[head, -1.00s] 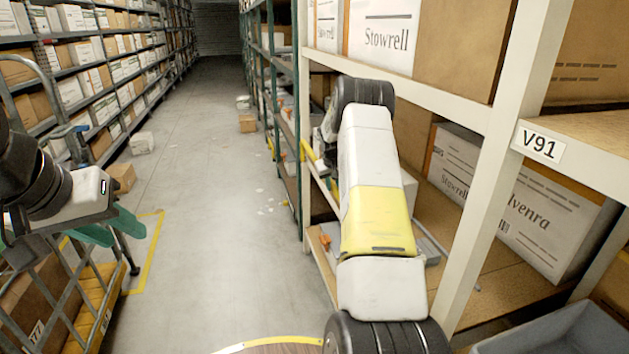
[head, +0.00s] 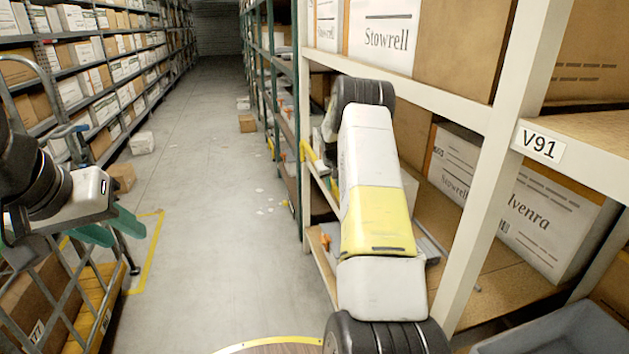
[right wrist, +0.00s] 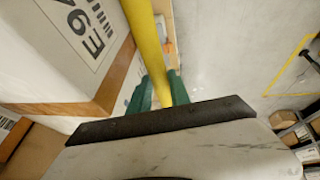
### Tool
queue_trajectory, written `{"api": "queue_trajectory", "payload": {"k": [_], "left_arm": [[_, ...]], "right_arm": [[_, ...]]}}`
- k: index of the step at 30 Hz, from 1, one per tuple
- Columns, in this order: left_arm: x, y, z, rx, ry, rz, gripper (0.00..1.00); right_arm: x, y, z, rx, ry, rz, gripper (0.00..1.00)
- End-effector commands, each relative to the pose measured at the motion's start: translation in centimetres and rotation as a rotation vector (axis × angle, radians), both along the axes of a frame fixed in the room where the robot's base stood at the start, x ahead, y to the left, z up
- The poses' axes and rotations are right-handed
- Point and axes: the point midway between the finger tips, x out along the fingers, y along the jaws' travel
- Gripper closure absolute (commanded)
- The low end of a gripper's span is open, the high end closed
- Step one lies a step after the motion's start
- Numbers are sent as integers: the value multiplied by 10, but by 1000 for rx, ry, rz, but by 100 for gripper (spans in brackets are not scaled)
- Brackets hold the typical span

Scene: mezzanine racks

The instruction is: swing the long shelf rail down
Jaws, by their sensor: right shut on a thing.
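The long shelf rail (right wrist: 146,45) is a yellow bar running from the top of the right wrist view down to my right gripper (right wrist: 158,92). The gripper's green fingers are shut on it, one on each side. In the head view a short yellow piece (head: 308,153) shows at the rack beside my right arm. My right arm hides the right gripper and most of the rail there. My left gripper (head: 115,228) is at the left of the head view, above the wire cart and away from the rail. Its green fingers are seen from a poor angle.
A cream rack post (head: 490,180) and shelves with cartons (head: 545,220) stand close on the right. A grey bin (head: 560,335) is at lower right. A wire cart (head: 75,290) stands at lower left. The aisle floor (head: 220,180) is mostly clear between the racks.

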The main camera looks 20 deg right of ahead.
Motion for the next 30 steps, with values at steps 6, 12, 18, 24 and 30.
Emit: {"api": "queue_trajectory", "payload": {"k": [6, 12, 18, 24, 30], "left_arm": [[0, 0, 0, 0, 0, 0, 64], [0, 0, 0, 0, 0, 0, 64], [0, 0, 0, 0, 0, 0, 64], [0, 0, 0, 0, 0, 0, 64], [0, 0, 0, 0, 0, 0, 64]], "right_arm": [[0, 1, 0, -5, 1, 1, 100], [1, 10, 0, -53, 3, 4, 100], [2, 29, -3, -172, 12, 11, 100], [3, 53, -10, -343, 21, 12, 100], [5, 76, -23, -533, 31, 11, 100]]}}
